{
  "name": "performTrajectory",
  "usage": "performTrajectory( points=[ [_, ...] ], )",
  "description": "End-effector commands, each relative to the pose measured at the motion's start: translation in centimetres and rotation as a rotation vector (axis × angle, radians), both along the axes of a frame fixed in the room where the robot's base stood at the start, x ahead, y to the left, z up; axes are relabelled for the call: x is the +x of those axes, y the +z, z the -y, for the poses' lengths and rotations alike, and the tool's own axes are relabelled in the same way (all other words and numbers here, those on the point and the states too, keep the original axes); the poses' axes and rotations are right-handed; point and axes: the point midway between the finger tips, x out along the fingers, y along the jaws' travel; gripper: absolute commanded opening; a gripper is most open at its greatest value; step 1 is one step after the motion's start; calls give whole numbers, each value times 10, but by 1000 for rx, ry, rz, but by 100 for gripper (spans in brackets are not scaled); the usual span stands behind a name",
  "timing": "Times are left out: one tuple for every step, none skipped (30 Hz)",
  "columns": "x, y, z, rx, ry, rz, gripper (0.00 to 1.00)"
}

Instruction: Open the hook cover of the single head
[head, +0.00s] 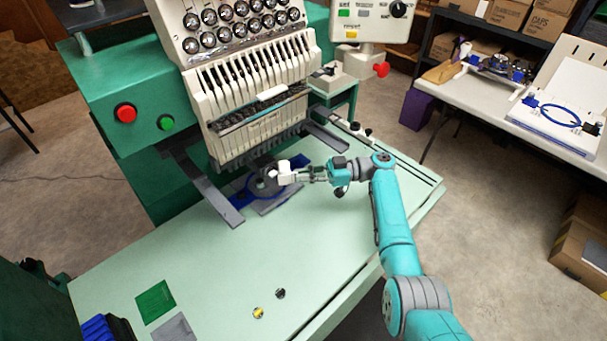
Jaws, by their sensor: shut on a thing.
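The single head (250,85) is a cream embroidery head with rows of round thread knobs and a needle case, on a green machine. Below it, a grey round hook area (264,184) sits on the pale green table. A small white piece (284,172) stands at its right side; it looks like the hook cover, but it is too small to tell how far it is open. My gripper (298,175) reaches in from the right, low over the table, and is shut on this white piece. The fingertips are partly hidden by it.
Dark grey arms (205,188) flank the hook on the left and right (330,138). A blue part (243,187) lies around the hook. The front of the green table (220,265) is mostly clear, with a green square (155,302) at left.

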Motion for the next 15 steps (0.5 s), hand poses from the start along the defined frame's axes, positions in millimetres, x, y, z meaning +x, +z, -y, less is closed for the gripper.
performTrajectory(
  points=[
    [0,-1,-2,-2,-1,-1,0],
    [0,-1,-2,-2,-1,-1,0],
    [0,-1,-2,-2,-1,-1,0],
    [0,-1,-2,-2,-1,-1,0],
    [0,-1,-2,-2,-1,-1,8],
    [0,-1,-3,-2,-1,-1,18],
    [0,-1,-3,-2,-1,-1,26],
    [0,-1,-2,-2,-1,-1,31],
    [0,-1,-2,-2,-1,-1,31],
    [0,0,-2,-2,-1,-1,31],
    [0,0,-2,-1,-1,-1,31],
    [0,0,-2,-1,-1,-1,31],
    [0,0,-1,-1,-1,0,31],
    [0,0,-1,-1,-1,0,31],
    [0,0,-1,-1,-1,0,31]
  ],
)
